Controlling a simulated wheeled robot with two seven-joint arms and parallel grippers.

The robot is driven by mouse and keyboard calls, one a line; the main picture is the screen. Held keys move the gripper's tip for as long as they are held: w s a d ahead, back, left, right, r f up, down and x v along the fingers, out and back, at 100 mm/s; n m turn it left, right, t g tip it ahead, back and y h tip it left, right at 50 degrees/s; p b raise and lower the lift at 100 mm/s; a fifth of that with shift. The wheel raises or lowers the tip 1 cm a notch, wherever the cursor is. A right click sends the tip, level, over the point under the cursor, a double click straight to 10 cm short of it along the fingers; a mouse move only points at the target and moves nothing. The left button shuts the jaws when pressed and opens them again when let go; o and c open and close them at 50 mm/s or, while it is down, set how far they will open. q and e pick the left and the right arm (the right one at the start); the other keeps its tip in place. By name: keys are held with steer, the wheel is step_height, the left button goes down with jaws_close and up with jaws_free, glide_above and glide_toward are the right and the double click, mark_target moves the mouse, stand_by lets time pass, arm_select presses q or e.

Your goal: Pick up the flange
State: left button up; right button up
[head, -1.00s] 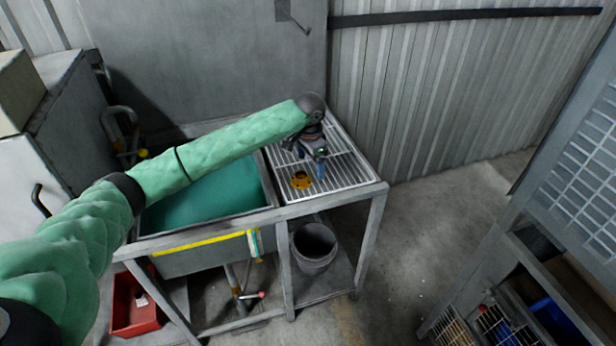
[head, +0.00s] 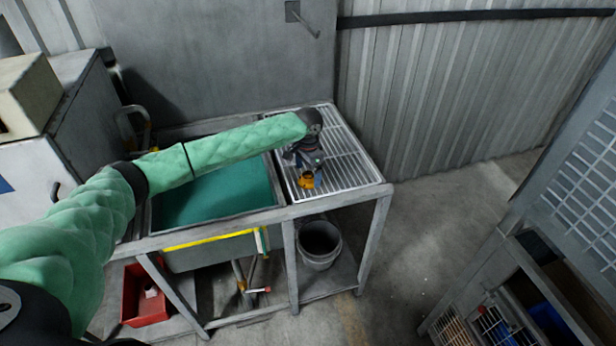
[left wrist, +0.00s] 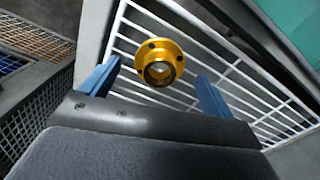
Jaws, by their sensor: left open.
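The flange (left wrist: 160,64) is a yellow-gold ring with a round collar and bolt holes. It rests on the white grate, near its front left in the head view (head: 306,181). My left gripper (left wrist: 154,88) is open, with its two blue fingers spread on either side of the flange's place in the left wrist view. The flange lies just beyond the fingertips, between their lines, and I cannot tell whether they touch it. In the head view my left gripper (head: 308,172) is right over the flange and partly hides it. My right gripper is not in view.
The white grate (head: 350,170) is the right part of a metal sink stand. A basin with a teal inside (head: 220,193) is to its left. A bucket (head: 319,243) stands below, and a red bin (head: 145,296) is at the lower left. The grate's right side is clear.

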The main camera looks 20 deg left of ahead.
arm_select(q)
steer(key=shift+f+p, duration=0.3)
steer(key=shift+f, duration=0.8)
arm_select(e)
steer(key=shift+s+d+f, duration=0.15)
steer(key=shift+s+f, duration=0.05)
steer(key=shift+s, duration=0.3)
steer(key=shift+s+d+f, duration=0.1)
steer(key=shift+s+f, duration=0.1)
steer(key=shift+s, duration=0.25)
arm_select(q)
steer(key=shift+c, duration=0.5)
steer(key=c, duration=1.1)
steer(key=shift+c, duration=0.7)
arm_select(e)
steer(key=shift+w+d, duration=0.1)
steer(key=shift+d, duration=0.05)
arm_select(q)
steer(key=shift+r, duration=0.1)
